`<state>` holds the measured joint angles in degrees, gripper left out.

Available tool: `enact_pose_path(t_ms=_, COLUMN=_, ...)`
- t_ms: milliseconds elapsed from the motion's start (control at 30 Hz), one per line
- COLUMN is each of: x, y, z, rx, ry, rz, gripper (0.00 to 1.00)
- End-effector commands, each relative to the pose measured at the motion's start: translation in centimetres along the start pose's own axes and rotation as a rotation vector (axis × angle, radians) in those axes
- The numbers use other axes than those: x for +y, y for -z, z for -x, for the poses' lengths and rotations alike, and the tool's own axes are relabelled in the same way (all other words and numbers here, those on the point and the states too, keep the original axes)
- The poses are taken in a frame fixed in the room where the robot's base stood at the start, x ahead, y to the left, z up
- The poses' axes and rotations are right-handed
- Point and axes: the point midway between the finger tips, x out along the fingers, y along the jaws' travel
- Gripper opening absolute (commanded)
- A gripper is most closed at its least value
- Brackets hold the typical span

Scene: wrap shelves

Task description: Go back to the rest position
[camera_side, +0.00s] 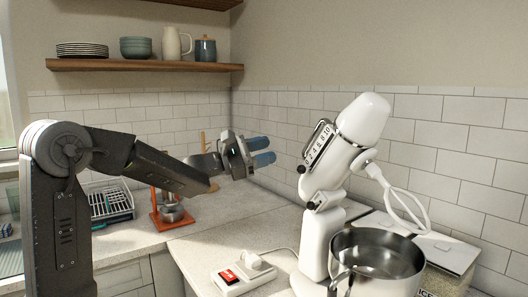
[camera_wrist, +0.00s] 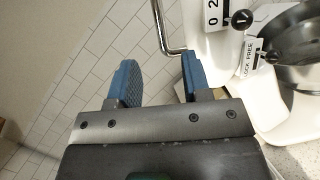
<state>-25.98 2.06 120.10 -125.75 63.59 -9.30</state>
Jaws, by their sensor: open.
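My gripper (camera_side: 262,151) is in the air above the counter in the side view, left of the white stand mixer (camera_side: 323,201). Its two blue fingers are apart with nothing between them. In the wrist view the gripper (camera_wrist: 158,82) also shows open and empty, with white wall tiles behind the fingers. The mixer's head is tilted up, with its wire beater (camera_side: 398,200) above the steel bowl (camera_side: 378,257). In the wrist view the mixer (camera_wrist: 215,40) is just beyond the right finger; I cannot tell the exact gap.
A white socket block (camera_side: 243,276) with a red switch lies on the counter before the mixer. A dish rack (camera_side: 110,203) and an orange stand (camera_side: 158,218) are at the left.

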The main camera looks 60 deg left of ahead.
Motion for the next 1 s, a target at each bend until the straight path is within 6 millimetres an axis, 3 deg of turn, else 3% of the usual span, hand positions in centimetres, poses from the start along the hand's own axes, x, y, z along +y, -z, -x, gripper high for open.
enact_pose_path(t_ms=267, x=0.0, y=0.0, z=-0.1, rx=0.000, ry=0.002, rz=-0.002, gripper=0.44)
enact_pose_path(t_ms=400, x=-1.8, y=-1.3, z=-0.4, rx=-0.003, ry=0.076, rz=-0.050, gripper=0.44)
enact_pose_path(t_ms=467, x=-3.7, y=-2.4, z=-0.6, rx=-0.003, ry=0.154, rz=-0.102, gripper=0.44)
enact_pose_path(t_ms=667, x=-13.2, y=-6.6, z=0.7, rx=-0.012, ry=0.538, rz=-0.400, gripper=0.44)
enact_pose_path(t_ms=800, x=-19.3, y=-8.1, z=3.7, rx=-0.022, ry=0.802, rz=-0.653, gripper=0.44)
enact_pose_path(t_ms=1000, x=-25.5, y=-8.0, z=9.6, rx=-0.040, ry=1.137, rz=-1.056, gripper=0.44)
